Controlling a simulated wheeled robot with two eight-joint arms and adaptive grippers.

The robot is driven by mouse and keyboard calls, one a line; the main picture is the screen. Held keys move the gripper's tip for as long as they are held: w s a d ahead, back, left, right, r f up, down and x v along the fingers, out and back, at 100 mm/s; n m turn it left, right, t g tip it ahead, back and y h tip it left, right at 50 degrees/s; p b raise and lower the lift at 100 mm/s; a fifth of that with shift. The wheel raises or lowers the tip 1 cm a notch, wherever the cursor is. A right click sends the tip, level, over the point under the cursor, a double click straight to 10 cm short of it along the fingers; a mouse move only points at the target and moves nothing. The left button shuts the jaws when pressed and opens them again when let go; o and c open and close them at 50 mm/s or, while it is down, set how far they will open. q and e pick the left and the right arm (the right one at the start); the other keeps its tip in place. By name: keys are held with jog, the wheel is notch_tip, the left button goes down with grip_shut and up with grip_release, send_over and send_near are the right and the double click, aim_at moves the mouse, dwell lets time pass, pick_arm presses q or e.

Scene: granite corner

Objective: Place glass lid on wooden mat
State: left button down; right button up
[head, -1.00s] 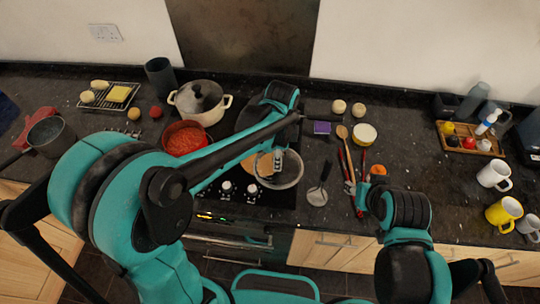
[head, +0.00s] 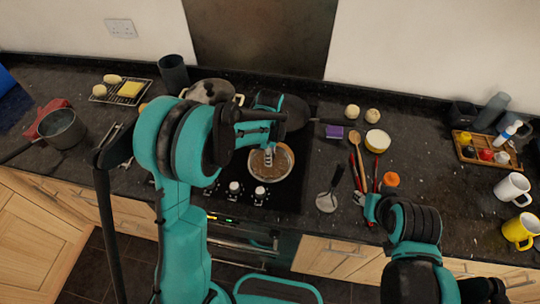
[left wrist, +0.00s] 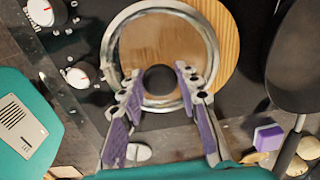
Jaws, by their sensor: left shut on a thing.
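The round glass lid (head: 266,173) has a pale metal rim and a dark knob. It also fills the upper middle of the left wrist view (left wrist: 134,38). My left gripper (head: 268,151) is shut on its knob; the fingers (left wrist: 158,82) stand either side of the knob in the wrist view. The round wooden mat (left wrist: 226,38) lies under the lid, mostly covered, with its right part showing. Whether the lid touches the mat is not clear. My right gripper (head: 360,199) is low at the right of the stove, too small to read.
The black stove has white knobs (head: 260,191) in front of the lid. A dark pan (head: 296,112) and a pale pot (head: 210,91) stand behind. Mugs (head: 513,187) stand far right.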

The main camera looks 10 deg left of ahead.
pick_arm(q)
jog(key=shift+s+f, duration=0.1)
jog(key=c, duration=1.1)
grip_release()
